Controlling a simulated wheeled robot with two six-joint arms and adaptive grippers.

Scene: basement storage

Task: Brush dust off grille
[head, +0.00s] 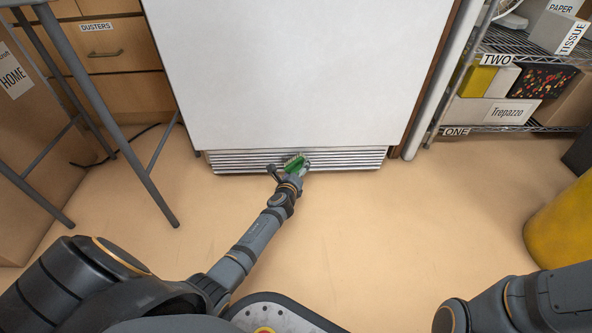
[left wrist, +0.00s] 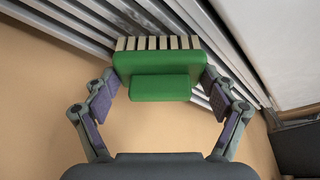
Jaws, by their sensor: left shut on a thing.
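The grille (head: 350,159) is a wide strip of grey metal slats low on a white appliance front. Its slats also fill the top of the left wrist view (left wrist: 60,25). My left gripper (head: 294,170) is shut on a green brush (head: 296,163) at the middle of the grille. In the left wrist view the brush (left wrist: 158,62) sits between the two fingers, its pale bristles turned to the slats; they look to be at the slats, but I cannot tell exact contact.
The white appliance (head: 300,70) stands above the grille. A folding-leg stand (head: 95,95) and drawers (head: 120,60) are at left. A wire shelf (head: 500,127) with boxes is at right, with a yellow object (head: 565,225) nearby. The floor in front is clear.

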